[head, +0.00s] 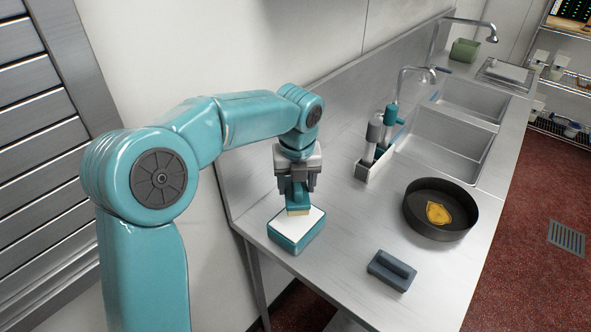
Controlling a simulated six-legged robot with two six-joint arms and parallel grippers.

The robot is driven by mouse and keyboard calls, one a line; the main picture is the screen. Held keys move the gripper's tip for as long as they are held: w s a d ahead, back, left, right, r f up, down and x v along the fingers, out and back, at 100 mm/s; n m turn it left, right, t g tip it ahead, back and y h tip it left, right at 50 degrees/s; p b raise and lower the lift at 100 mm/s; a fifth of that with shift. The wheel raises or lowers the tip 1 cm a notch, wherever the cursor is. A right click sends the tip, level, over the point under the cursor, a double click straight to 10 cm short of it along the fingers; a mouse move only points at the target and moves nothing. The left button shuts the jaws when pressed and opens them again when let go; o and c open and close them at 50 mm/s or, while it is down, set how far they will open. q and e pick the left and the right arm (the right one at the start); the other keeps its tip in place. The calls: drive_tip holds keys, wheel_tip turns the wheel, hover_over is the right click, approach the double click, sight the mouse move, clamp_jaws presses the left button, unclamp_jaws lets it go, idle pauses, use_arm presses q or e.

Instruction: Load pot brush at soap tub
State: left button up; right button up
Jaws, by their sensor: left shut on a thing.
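My left gripper (297,184) points down and is shut on the pot brush (298,198), which has a teal body and pale yellow bristles at its lower end. The bristles are over the back part of the soap tub (284,243). The tub is a teal box with a flat white top surface, standing at the near left end of the steel counter. I cannot tell whether the bristles touch the white surface. The gripper hides the upper part of the brush. My right gripper is not in view.
A dark round pan (459,228) with a yellow-brown patch inside stands to the right. A dark grey handled block (391,270) lies in front of it. A caddy (369,170) with upright tools stands by the back wall. Sink basins (440,140) lie beyond.

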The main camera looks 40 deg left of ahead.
use_arm(q)
drive_tip(key=shift+s+r+p, duration=0.25)
drive_tip(key=shift+r+p, duration=0.1)
drive_tip(key=shift+r, duration=0.15)
drive_tip(key=shift+w+d, duration=0.1)
drive_tip(key=shift+d, duration=0.1)
drive_tip(key=shift+f, duration=0.25)
wheel_tip(320, 180, down, 5)
drive_tip(key=b, duration=0.5)
drive_tip(key=shift+w+f, duration=0.1)
drive_tip(key=shift+a+f, duration=0.1)
drive_tip(key=shift+f, duration=0.1)
drive_tip(key=shift+r, duration=0.1)
drive_tip(key=shift+f+b, duration=0.55)
